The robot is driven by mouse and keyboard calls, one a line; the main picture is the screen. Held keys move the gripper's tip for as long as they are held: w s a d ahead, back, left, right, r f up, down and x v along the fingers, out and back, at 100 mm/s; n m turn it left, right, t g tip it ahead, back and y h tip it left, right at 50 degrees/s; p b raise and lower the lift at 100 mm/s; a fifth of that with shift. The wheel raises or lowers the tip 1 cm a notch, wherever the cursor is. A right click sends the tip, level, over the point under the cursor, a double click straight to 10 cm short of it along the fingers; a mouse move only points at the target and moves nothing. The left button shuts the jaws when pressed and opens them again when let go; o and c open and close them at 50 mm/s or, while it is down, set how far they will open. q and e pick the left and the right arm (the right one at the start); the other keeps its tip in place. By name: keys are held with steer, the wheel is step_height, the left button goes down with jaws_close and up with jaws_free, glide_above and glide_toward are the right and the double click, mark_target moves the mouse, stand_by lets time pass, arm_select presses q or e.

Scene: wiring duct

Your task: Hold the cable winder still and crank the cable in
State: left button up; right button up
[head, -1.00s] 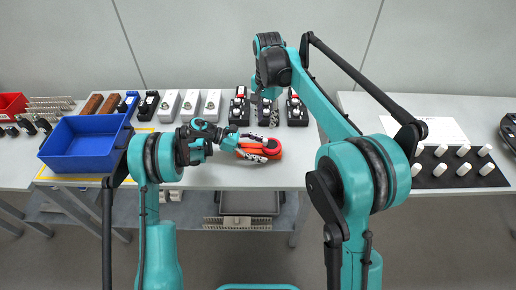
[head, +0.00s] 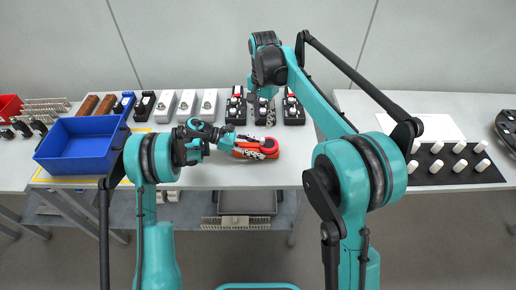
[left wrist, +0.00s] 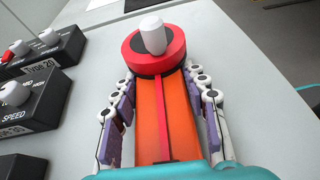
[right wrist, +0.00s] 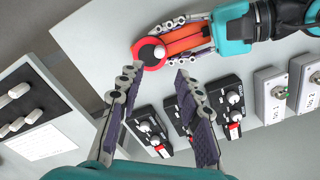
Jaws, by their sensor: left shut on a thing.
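The cable winder (head: 270,145) is an orange body with a round red end, lying on the table in the head view. In the left wrist view its red drum (left wrist: 133,58) carries an upright white crank knob (left wrist: 152,34). My left gripper (left wrist: 160,85) is shut on the orange body, one finger along each side. My right gripper (right wrist: 157,78) is open and empty, pointing down. In the right wrist view the winder's red end (right wrist: 147,54) and knob lie just beyond its fingertips. In the head view the right fingers are mostly hidden by their own arm.
Black switch boxes (head: 293,110) stand behind the winder, close to my right gripper. Grey boxes (head: 187,105) stand further left. A blue bin (head: 80,148) is at the left. A black panel with white knobs (head: 450,165) lies on the right table. The table right of the winder is clear.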

mark_target(262, 139)
step_height(262, 139, down, 10)
steer(key=n, duration=1.3)
steer(key=shift+f, duration=0.15)
jaws_close()
